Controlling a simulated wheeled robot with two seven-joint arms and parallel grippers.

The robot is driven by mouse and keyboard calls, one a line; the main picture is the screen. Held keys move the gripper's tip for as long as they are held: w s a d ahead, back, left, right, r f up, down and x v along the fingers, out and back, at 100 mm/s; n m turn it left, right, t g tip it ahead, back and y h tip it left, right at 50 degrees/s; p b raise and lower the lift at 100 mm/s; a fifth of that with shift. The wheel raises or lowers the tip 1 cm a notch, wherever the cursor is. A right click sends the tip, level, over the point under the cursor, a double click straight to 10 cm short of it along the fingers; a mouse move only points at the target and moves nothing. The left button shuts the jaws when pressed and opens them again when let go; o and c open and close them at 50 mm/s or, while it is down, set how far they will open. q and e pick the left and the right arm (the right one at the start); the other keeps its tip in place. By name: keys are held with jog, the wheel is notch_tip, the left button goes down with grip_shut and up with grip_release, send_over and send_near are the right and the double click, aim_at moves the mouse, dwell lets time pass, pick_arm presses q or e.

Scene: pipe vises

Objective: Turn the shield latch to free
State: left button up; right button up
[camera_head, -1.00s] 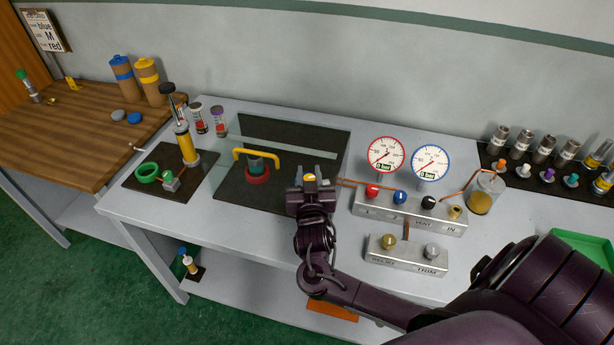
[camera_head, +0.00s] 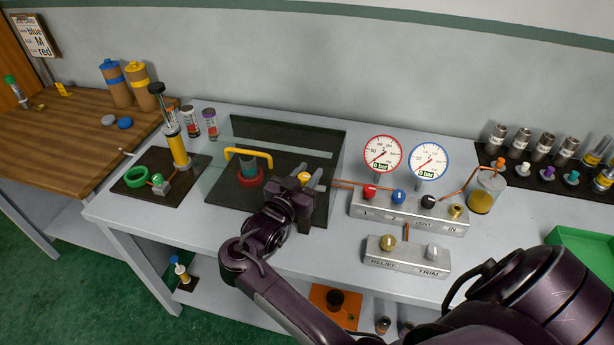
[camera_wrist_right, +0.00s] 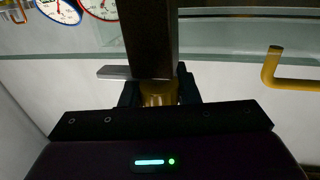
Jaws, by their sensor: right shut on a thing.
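The clear shield (camera_head: 222,170) stands on the bench over a dark mat, with a yellow bar handle (camera_head: 248,153) on it. The handle also shows at the right of the right wrist view (camera_wrist_right: 290,82). The yellow latch knob (camera_head: 304,176) is at the shield's front right. In the right wrist view, my right gripper (camera_wrist_right: 158,98) is shut on the brass-yellow latch knob, beside a dark post and a short grey bar. The fingers partly hide the latch. My left gripper is out of view.
Right of the latch stand a valve block (camera_head: 408,214) with two gauges and a RELIEF/TRIM block (camera_head: 405,258). A hand pump (camera_head: 177,145) stands to the left. The bench front left is clear.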

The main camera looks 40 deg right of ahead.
jog(key=shift+r, duration=0.15)
jog(key=o, duration=1)
jog(key=shift+c, duration=0.2)
